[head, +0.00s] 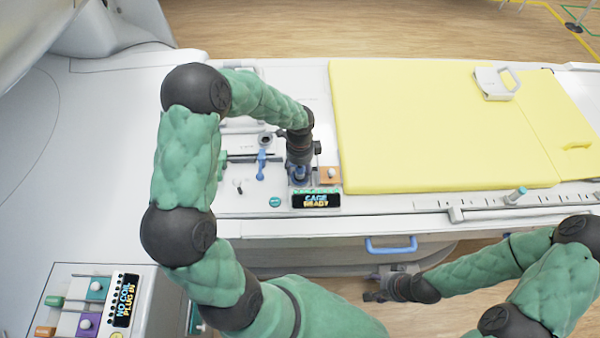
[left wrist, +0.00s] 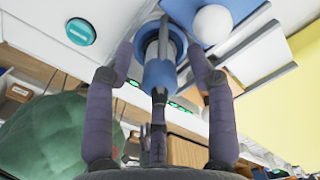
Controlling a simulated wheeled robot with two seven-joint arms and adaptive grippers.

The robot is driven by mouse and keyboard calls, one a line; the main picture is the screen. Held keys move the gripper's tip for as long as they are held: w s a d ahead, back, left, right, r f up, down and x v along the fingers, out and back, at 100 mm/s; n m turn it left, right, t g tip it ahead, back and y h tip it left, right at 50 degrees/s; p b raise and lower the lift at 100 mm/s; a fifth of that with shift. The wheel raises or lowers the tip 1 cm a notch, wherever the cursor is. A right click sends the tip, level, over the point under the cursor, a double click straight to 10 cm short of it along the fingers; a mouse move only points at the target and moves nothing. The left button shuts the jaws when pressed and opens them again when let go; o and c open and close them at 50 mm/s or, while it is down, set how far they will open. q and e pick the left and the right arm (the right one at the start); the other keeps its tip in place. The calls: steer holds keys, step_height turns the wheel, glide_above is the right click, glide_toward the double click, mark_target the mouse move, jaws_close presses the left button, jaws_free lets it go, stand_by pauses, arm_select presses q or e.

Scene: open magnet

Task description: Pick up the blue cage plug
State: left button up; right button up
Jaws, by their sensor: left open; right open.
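The blue cage plug (left wrist: 158,72) stands out from the white panel in the left wrist view, with its blue body between my open fingers. In the head view only a small blue part of it (head: 300,172) shows under my left gripper (head: 300,166), which points down at the panel. My left gripper (left wrist: 160,62) is open around the plug, and I cannot tell whether any finger touches it. My right gripper (head: 376,294) is open and empty, low at the front, below the blue drawer handle.
A display reading "CAGE READY" (head: 316,200) and a teal button (head: 275,202) lie in front of the plug. A white ball knob (left wrist: 212,24) is close beside it. Another blue part (head: 262,165) stands to its left. The yellow pad (head: 430,120) is to the right.

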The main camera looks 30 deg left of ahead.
arm_select(q)
jaws_close()
steer(key=shift+r, duration=0.1)
steer(key=shift+r, duration=0.45)
step_height(320, 180, up, 2)
steer(key=shift+r, duration=0.1)
steer(key=s+d+r+p, duration=0.1)
steer(key=s+d+r, duration=0.8)
steer(key=s, duration=0.1)
steer(key=shift+s+d+r, duration=0.15)
steer(key=shift+s+r, duration=0.05)
steer(key=shift+r, duration=0.2)
